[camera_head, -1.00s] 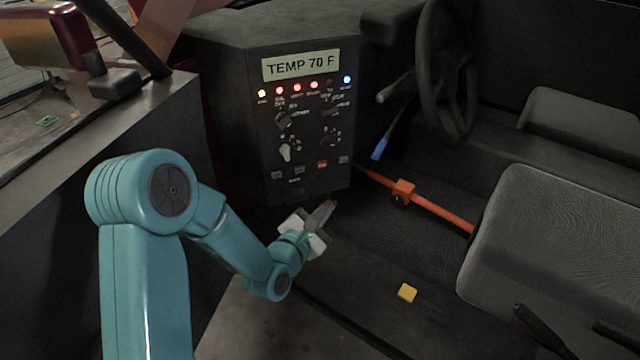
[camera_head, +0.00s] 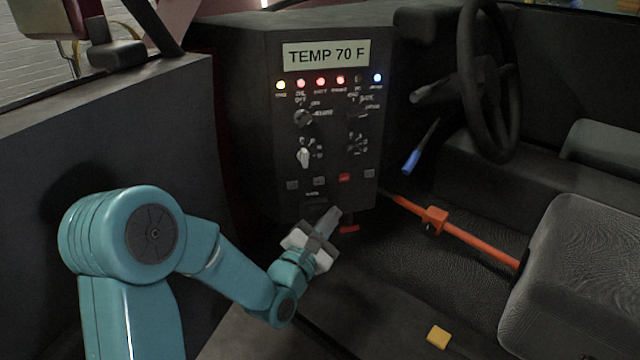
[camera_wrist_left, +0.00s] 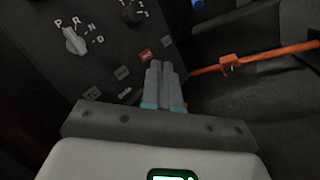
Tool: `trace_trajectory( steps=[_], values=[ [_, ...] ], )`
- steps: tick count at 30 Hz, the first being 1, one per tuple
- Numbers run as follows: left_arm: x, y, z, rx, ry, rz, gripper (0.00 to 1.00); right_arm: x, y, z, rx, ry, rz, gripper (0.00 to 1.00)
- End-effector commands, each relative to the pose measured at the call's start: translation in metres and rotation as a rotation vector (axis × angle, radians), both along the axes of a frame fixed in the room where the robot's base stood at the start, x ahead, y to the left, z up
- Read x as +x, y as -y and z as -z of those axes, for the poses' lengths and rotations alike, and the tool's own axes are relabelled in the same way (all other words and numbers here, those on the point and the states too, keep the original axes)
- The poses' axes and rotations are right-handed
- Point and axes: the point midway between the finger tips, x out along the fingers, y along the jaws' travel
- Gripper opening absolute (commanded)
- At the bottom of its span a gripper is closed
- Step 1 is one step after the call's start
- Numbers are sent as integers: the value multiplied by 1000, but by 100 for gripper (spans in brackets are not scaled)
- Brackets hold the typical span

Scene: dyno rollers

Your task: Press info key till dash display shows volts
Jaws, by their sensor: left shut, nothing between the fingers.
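The dash display (camera_head: 326,54) at the top of the dark dash panel reads "TEMP 70 F". Small keys sit in a row low on the panel: grey keys (camera_head: 319,181) and a red key (camera_head: 345,177). Their labels are too small to read, so I cannot tell which is the info key. My left gripper (camera_head: 333,214) is shut and empty, just below this row by the panel's lower edge. In the left wrist view its fingers (camera_wrist_left: 163,72) point up toward the panel near the red key (camera_wrist_left: 145,55). I cannot tell whether they touch it. My right gripper is out of view.
Knobs (camera_head: 304,157) and lit lamps (camera_head: 320,81) fill the panel above the keys. A steering wheel (camera_head: 487,80), a blue-tipped lever (camera_head: 412,160) and an orange bar (camera_head: 470,243) are to the right. A yellow block (camera_head: 438,336) lies on the floor. A seat (camera_head: 580,270) stands at right.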

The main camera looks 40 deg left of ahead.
Motion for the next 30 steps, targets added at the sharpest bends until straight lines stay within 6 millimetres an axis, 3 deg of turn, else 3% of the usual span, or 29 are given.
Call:
trace_trajectory(
  steps=[5, 16, 19, 30],
  values=[
    [9, -8, -1, 0, 0, 0, 0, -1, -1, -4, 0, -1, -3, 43],
    [43, -48, -1, 1, -1, 1, 0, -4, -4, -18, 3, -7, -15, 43],
    [50, -56, 1, 0, 2, 1, 0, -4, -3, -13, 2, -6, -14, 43],
    [60, -68, 1, 0, 0, 2, 0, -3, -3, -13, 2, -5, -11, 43]
  ],
)
